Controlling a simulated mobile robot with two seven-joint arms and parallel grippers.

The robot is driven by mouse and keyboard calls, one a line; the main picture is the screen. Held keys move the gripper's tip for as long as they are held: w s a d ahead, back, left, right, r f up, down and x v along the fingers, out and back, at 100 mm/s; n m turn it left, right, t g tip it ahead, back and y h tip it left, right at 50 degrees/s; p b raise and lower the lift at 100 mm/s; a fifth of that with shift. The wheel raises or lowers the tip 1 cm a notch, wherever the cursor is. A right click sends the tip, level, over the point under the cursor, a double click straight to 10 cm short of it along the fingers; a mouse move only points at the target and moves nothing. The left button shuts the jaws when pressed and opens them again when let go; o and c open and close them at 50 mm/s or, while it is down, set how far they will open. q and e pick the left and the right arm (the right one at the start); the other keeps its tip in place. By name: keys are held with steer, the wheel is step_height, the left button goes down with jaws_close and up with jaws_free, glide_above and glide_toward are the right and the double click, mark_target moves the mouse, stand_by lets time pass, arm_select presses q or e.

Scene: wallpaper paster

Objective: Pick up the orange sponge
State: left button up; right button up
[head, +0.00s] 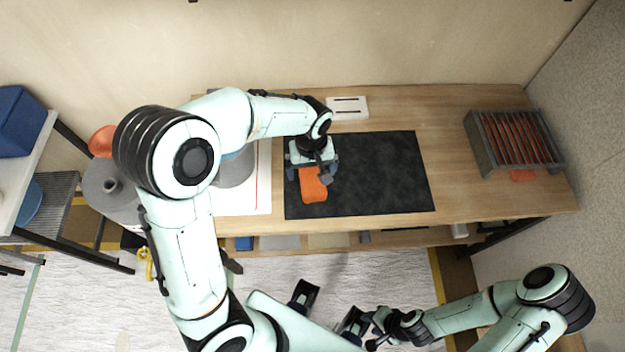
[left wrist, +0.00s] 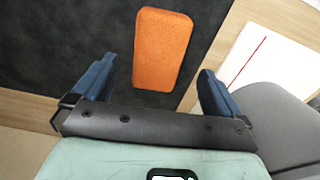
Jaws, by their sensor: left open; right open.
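The orange sponge (head: 313,188) lies on the left part of a black mat (head: 385,175) on the wooden worktop. My left gripper (head: 312,174) is open above the sponge and hides part of it in the head view. In the left wrist view the sponge (left wrist: 163,48) appears whole, ahead of and roughly between the spread blue fingers of my left gripper (left wrist: 155,85). I see no contact between fingers and sponge. My right gripper (head: 372,328) is open and low at the bottom of the head view, away from the worktop.
A white board with a red line (head: 245,200) lies left of the mat. A white slotted block (head: 348,108) is near the back wall. A grey rack with orange-red slats (head: 515,140) stands at the right. The worktop between mat and rack is clear.

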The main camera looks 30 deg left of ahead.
mark_target(312, 177)
arm_select(q)
steer(key=shift+w+f, duration=0.15)
steer(key=shift+f, duration=2.95)
steer(key=c, duration=1)
